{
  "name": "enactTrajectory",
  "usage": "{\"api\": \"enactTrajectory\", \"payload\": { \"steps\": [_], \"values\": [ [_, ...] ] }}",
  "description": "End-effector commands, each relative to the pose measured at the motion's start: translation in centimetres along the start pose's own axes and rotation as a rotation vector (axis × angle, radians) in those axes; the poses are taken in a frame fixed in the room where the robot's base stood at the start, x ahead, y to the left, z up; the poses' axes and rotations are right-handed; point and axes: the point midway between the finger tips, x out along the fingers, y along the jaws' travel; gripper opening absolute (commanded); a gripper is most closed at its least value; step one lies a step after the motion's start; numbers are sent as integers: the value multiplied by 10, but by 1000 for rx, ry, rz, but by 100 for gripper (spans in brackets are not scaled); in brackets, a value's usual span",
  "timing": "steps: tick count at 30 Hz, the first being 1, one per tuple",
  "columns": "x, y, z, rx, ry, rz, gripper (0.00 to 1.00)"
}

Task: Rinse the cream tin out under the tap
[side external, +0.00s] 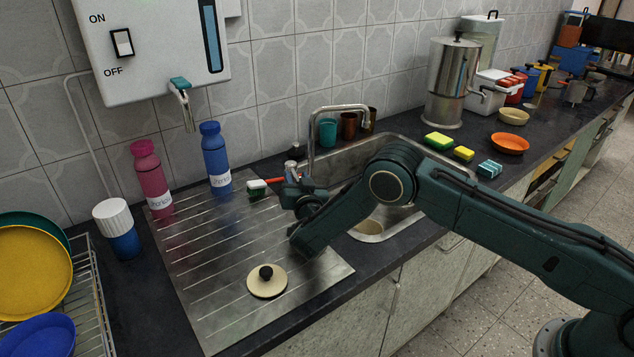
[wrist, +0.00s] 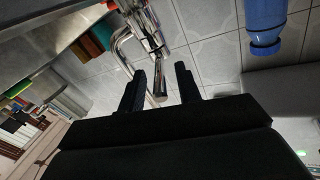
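A cream round thing (side external: 369,227), likely the tin, shows partly in the sink (side external: 400,212), with my arm hiding part of it. A cream lid with a black knob (side external: 266,285) lies on the steel drainboard (side external: 215,310). The chrome tap (side external: 340,108) arches over the sink; it also shows in the wrist view (wrist: 124,42). My gripper (side external: 291,172) is near the tap's base, left of the spout. In the wrist view my gripper (wrist: 160,70) has its fingers apart, with a chrome part of the tap appearing between them. Contact cannot be told. I cannot see running water.
A pink bottle (side external: 150,180) and a blue bottle (side external: 215,158) stand at the drainboard's back. A brush (side external: 258,187) lies beside my gripper. Cups (side external: 348,125) stand behind the sink, sponges (side external: 438,141) to its right. A wall heater (side external: 155,50) hangs above. The drainboard's front left is clear.

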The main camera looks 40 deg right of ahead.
Motion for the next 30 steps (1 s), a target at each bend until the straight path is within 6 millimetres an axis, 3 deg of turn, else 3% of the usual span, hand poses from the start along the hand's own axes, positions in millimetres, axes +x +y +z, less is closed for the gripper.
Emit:
{"api": "enactTrajectory", "payload": {
  "steps": [9, 20, 25, 30],
  "values": [
    [21, 0, 0, 1, -1, 0, 34],
    [23, 0, 0, 0, -1, 0, 34],
    [23, 0, 0, 0, -1, 0, 2],
    [23, 0, 0, 0, -1, -1, 0]
  ]
}}
